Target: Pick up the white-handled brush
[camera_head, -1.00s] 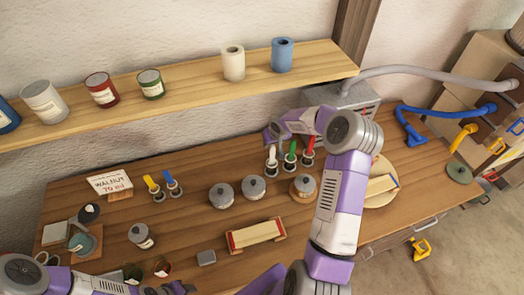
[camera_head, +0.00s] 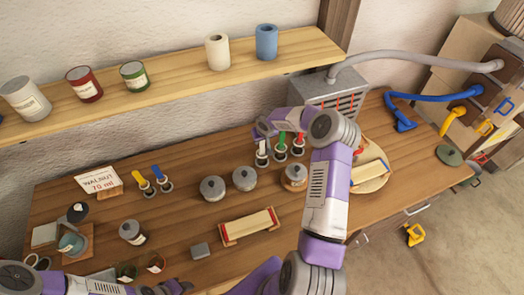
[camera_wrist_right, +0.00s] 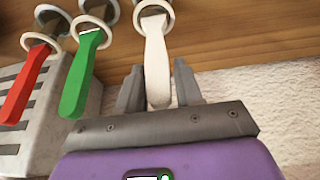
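The white-handled brush (camera_head: 262,151) stands upright in a ring holder at the back of the bench, leftmost of a row with a green-handled brush (camera_head: 281,145) and a red-handled brush (camera_head: 299,141). In the right wrist view its white handle (camera_wrist_right: 157,70) lies between the two fingers of my right gripper (camera_wrist_right: 159,88). The fingers are apart, one on each side of the handle; I cannot see firm contact. My right gripper also shows in the head view (camera_head: 262,131), just above the brush. My left gripper (camera_head: 178,288) is at the bottom edge, its fingers unclear.
A grey vented box (camera_head: 340,100) stands behind the brushes. Lidded pots (camera_head: 244,179) stand in front and to the left. A round board (camera_head: 371,178) lies to the right. A wooden shelf (camera_head: 185,88) with cans and rolls runs along the wall.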

